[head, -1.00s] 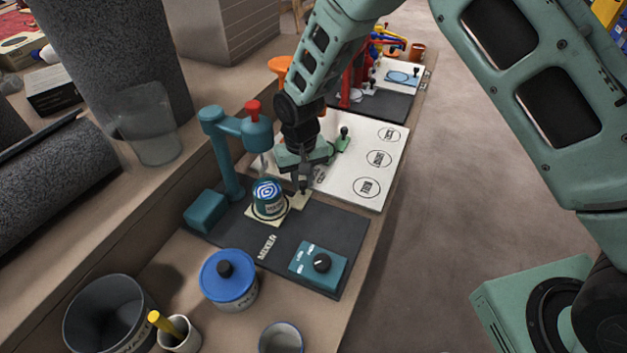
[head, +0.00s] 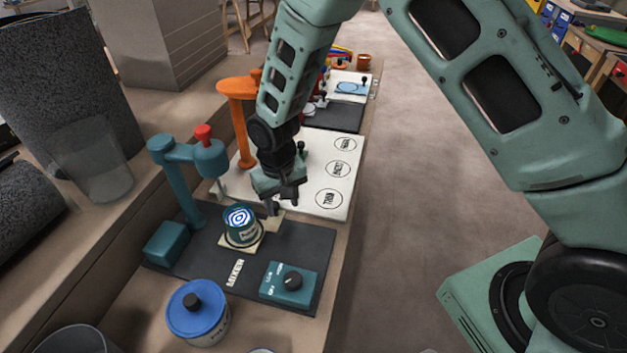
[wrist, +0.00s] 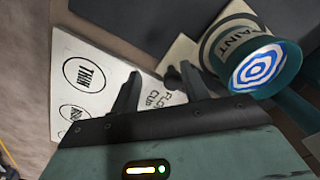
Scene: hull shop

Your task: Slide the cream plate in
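The cream plate (head: 256,243) lies on the dark mixer mat (head: 315,245), with a tab reaching toward my gripper. A teal paint can (head: 240,232) with blue and white rings on top stands on it. The plate also shows in the wrist view (wrist: 176,52), partly hidden by the can (wrist: 222,42). My gripper (head: 280,208) is low over the tab end. In the wrist view its fingers (wrist: 158,85) are apart, with a small dark knob near the right fingertip. Contact with the knob or plate cannot be told.
The teal mixer stand (head: 178,180) with a red knob rises left of the can. A teal dial box (head: 289,284) and a blue-lidded pot (head: 197,313) are nearer. A white board (head: 328,180) with printed circles and an orange stand (head: 240,125) lie beyond. Open floor is right.

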